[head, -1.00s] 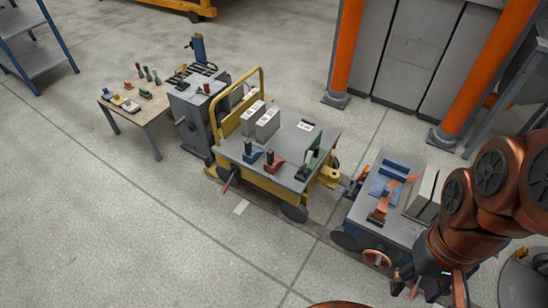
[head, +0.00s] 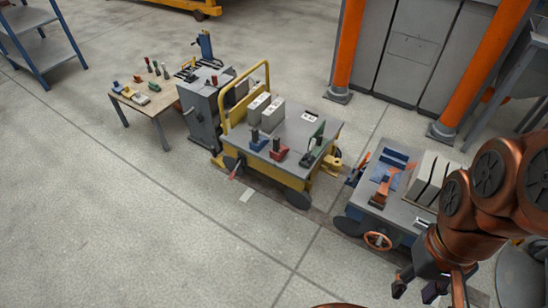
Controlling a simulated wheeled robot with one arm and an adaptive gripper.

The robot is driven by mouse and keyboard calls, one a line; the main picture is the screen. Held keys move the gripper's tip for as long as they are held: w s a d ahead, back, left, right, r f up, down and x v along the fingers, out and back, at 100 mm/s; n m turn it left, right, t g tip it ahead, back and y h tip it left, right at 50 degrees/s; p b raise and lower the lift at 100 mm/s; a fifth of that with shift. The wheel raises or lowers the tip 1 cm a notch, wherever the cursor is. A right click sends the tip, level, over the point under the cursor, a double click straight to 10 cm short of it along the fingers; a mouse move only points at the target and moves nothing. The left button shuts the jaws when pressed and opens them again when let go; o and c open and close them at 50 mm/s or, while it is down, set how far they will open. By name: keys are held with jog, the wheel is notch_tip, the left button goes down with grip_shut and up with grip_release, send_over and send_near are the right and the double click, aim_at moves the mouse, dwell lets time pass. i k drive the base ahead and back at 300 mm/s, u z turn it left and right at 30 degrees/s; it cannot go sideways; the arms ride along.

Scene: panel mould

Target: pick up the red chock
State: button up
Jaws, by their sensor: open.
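A red chock (head: 279,153) with a dark upright knob stands on the grey top of the yellow cart (head: 308,133), near its front edge. A blue chock (head: 258,144) of similar shape stands just left of it. A green piece (head: 315,146) on a dark base stands to its right. My gripper (head: 416,290) is at the lower right, open and empty, well away from the red chock and nearer the camera. Its fingertips are small and partly dark in the picture.
Grey blocks (head: 266,112) stand at the cart's back left, by its yellow handle. A second cart (head: 385,212) with blue and orange parts stands right of it. A small wooden table (head: 156,99) and a grey machine (head: 199,108) stand left.

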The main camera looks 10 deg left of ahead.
aim_at(279, 152)
jog(key=k, duration=0.9)
jog(key=u, duration=0.9)
jog(key=i, duration=0.65)
jog(key=u, duration=0.55)
jog(key=i, duration=1.35)
jog(key=z, duration=0.75)
